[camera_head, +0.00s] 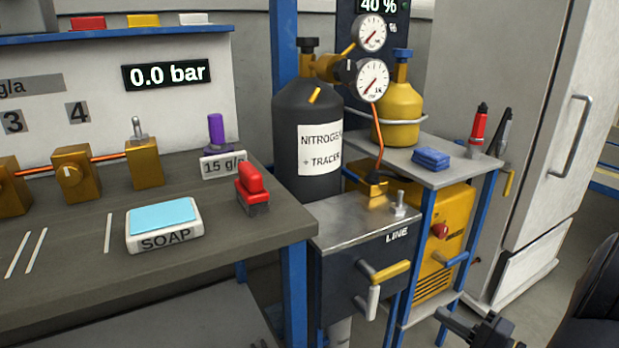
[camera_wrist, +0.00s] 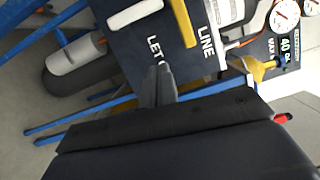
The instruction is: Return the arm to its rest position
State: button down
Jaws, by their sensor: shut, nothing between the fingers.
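My gripper (camera_wrist: 161,70) shows in the wrist view with its grey fingers together and nothing between them. In the head view a dark part of my gripper (camera_head: 447,318) shows at the lower right edge, low in front of the yellow machine and to the right of the LINE box (camera_head: 340,267). I cannot tell the exact gap. My dark arm shows at the head view's right edge.
The bench (camera_head: 60,290) at left carries a soap box (camera_head: 165,236), a red clip (camera_head: 251,187) and brass valves. A nitrogen cylinder (camera_head: 300,130) stands behind the box. A blue-framed stand holds a yellow cylinder (camera_head: 400,105). Floor is open at lower right, before a white cabinet (camera_head: 515,130).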

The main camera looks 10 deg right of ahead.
jog(key=w+a+b, duration=0.1)
jog(key=w+a, duration=0.5)
jog(key=a, duration=0.3)
jog(key=shift+w+a, duration=0.25)
jog(key=shift+w, duration=0.15)
